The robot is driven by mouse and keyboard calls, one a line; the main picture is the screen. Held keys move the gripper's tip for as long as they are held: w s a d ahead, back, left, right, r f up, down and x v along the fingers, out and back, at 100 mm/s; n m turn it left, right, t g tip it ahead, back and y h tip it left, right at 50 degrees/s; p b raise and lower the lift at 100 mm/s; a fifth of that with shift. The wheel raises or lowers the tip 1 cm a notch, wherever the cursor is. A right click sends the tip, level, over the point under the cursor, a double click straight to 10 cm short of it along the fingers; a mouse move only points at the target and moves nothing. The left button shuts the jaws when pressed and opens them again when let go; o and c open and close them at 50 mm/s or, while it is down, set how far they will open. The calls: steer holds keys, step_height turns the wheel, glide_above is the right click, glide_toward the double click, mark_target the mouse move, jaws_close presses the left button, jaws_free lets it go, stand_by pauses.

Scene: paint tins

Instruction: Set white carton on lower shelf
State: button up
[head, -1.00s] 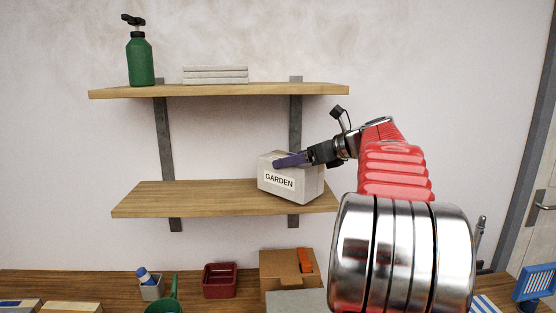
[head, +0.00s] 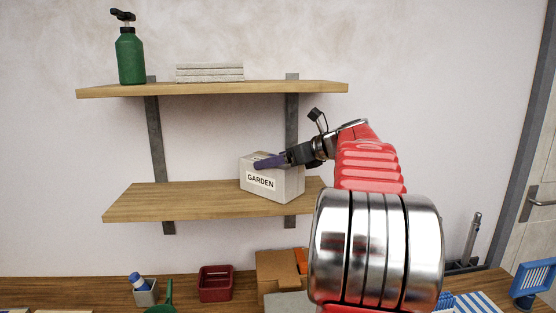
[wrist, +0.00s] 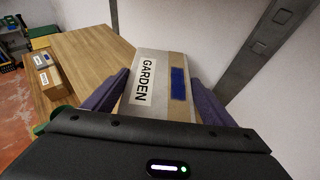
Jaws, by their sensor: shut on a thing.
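The white carton (head: 272,182), labelled GARDEN, is at the right part of the lower shelf (head: 165,200). My gripper (head: 270,162) is shut on it, with purple fingers along its sides. In the wrist view the carton (wrist: 155,95) sits between both fingers, its label and a blue patch facing the camera. The carton looks slightly tilted in the head view. Whether its base touches the shelf or hovers just above it, I cannot tell. The lower shelf's right end is partly hidden behind the carton and my arm.
The lower shelf is bare left of the carton. The upper shelf (head: 290,88) above holds a green pump bottle (head: 131,55) and a stack of pale slabs (head: 210,73). Below, the bench carries a dark red bin (head: 215,284) and a cardboard box (head: 276,268). Metal brackets (head: 292,130) support the shelves.

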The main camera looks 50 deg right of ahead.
steer(key=o, duration=1.9)
steer(key=shift+f, duration=0.1)
steer(key=v, duration=1.2)
steer(key=shift+s, duration=0.15)
